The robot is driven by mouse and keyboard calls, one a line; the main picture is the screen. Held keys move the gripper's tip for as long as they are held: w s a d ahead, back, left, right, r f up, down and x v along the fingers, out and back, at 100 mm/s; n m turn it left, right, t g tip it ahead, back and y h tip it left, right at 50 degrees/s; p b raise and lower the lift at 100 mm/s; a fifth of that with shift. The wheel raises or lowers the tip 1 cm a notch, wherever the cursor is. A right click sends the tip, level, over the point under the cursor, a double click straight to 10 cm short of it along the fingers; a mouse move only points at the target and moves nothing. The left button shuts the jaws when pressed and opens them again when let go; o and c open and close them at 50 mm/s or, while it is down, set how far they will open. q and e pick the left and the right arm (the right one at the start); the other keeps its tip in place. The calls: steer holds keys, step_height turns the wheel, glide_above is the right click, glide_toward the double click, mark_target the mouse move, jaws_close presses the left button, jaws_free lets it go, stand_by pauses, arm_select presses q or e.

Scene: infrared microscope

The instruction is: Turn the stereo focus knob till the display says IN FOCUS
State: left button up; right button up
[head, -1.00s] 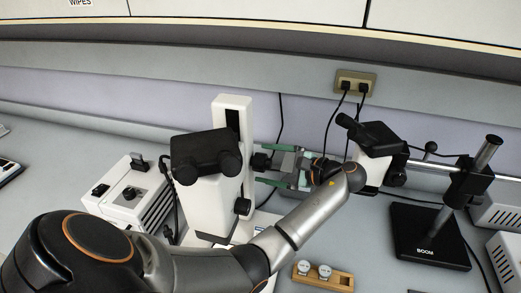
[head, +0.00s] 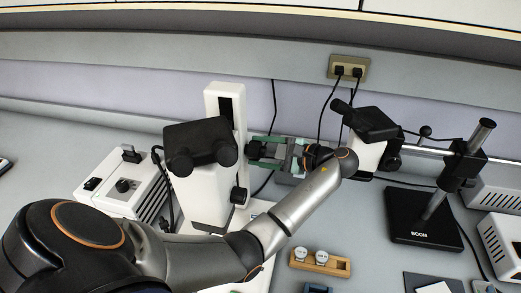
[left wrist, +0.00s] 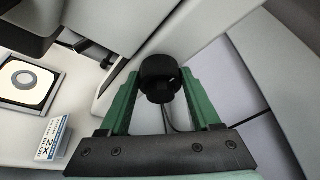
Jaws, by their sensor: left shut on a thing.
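The white stereo microscope (head: 200,195) with its black head (head: 200,147) stands left of centre in the head view. A black knob (head: 254,150) sticks out from the right side of its column. My left gripper (head: 266,149), with green fingers, comes at this knob from the right and is shut on it. In the left wrist view the black round knob (left wrist: 158,74) sits between the tips of the two green fingers. No display reading can be seen. My right gripper is not in view.
A second black knob (head: 240,195) sits lower on the microscope. A white box (head: 125,186) stands left, a boom stand (head: 423,215) right, and a wooden holder (head: 320,263) in front. A 2X card (left wrist: 55,132) lies near the stage plate (left wrist: 27,82).

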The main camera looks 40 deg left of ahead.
arm_select(q)
steer(key=c, duration=0.7)
